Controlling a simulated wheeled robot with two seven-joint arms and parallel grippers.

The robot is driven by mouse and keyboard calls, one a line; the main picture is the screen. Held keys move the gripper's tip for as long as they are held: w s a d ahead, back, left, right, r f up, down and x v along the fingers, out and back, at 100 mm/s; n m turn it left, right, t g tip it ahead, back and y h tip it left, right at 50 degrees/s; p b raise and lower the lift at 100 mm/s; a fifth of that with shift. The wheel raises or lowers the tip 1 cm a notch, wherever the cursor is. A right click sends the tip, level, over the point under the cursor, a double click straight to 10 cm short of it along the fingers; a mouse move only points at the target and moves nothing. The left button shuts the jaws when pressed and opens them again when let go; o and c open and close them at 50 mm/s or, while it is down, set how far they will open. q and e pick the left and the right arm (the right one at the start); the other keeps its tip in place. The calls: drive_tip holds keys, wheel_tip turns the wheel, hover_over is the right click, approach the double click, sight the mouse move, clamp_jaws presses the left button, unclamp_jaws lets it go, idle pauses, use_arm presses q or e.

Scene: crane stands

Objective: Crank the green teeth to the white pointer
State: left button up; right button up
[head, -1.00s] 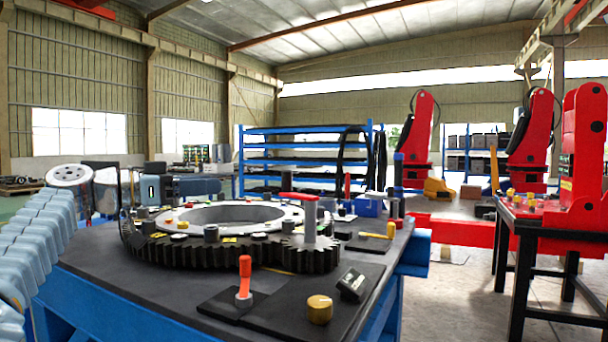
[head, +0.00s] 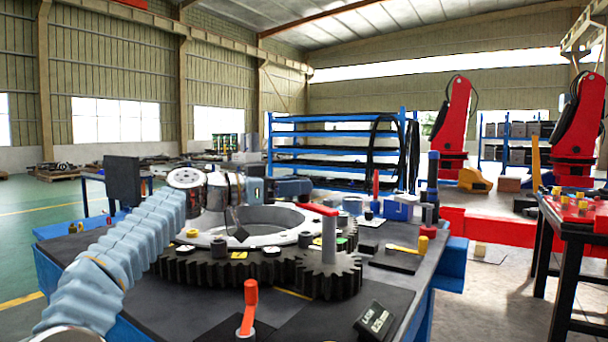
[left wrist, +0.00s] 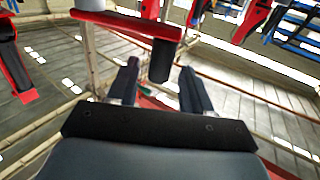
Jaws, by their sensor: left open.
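The large dark toothed ring (head: 215,272) lies on the bench around a pale ring. A small dark pinion (head: 330,280) meshes at its front right. A grey post (head: 329,242) rises from the pinion and carries the red crank arm (head: 317,209). In the left wrist view, the crank arm (left wrist: 125,22) has a black grip (left wrist: 161,62). My left gripper (head: 303,188) is at the crank arm's left end. Its open fingers (left wrist: 160,72) stand either side of the grip's end, with no clear contact. Small yellow-green marks show on the ring; I cannot make out the white pointer. My right gripper is out of view.
An orange-red lever (head: 249,304) and a small black display (head: 375,320) are at the bench front. A yellow-handled lever (head: 408,249) is right of the pinion. Blue shelves (head: 335,150) and red stands (head: 455,125) stand behind.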

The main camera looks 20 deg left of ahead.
use_arm(q)
drive_tip(key=shift+p+x, duration=0.3)
drive_tip(key=shift+x, duration=1)
clamp_jaws()
